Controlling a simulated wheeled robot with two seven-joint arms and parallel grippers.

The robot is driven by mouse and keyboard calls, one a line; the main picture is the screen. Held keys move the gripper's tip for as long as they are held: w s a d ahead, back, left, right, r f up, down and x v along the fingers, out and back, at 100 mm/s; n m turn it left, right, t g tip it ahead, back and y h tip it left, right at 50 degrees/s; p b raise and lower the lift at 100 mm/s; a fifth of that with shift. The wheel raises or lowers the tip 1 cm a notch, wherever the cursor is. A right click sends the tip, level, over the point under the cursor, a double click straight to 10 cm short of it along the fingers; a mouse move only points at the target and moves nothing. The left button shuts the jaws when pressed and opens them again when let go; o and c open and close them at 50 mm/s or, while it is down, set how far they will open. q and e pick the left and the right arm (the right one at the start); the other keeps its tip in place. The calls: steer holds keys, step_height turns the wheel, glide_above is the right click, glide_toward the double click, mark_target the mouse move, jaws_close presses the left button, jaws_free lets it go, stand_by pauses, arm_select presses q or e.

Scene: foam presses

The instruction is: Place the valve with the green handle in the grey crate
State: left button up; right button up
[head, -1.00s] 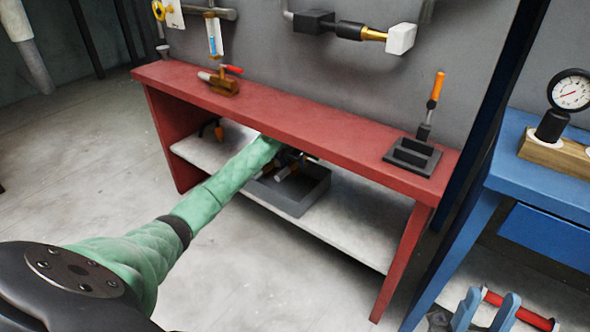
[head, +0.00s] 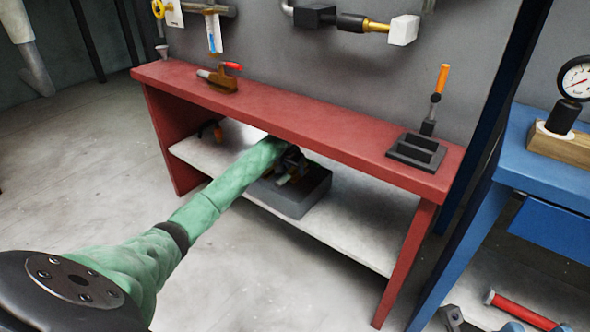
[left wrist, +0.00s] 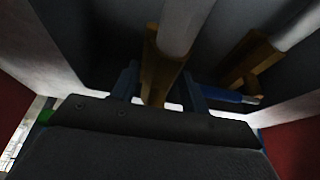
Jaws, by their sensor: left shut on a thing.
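The grey crate (head: 296,204) stands on the pale lower shelf of the red bench. My left gripper (head: 286,168) is at the crate's opening, partly hidden by my own arm. In the left wrist view the blue fingers of my left gripper (left wrist: 160,90) are shut on a valve (left wrist: 162,65) with a brass body and a pale grey pipe. I cannot tell whether the valve touches the crate floor.
In the left wrist view, another brass valve (left wrist: 250,62) lies at the right, near a blue handle (left wrist: 228,95). A red-handled valve (head: 220,78) and a dark fixture (head: 415,152) stand on the red bench top (head: 310,115). A blue bench (head: 535,185) stands at the right.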

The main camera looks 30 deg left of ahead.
arm_select(q)
steer(key=shift+f+p, duration=0.5)
steer(key=shift+f, duration=0.05)
steer(key=o, duration=1.2)
steer(key=shift+c, duration=0.2)
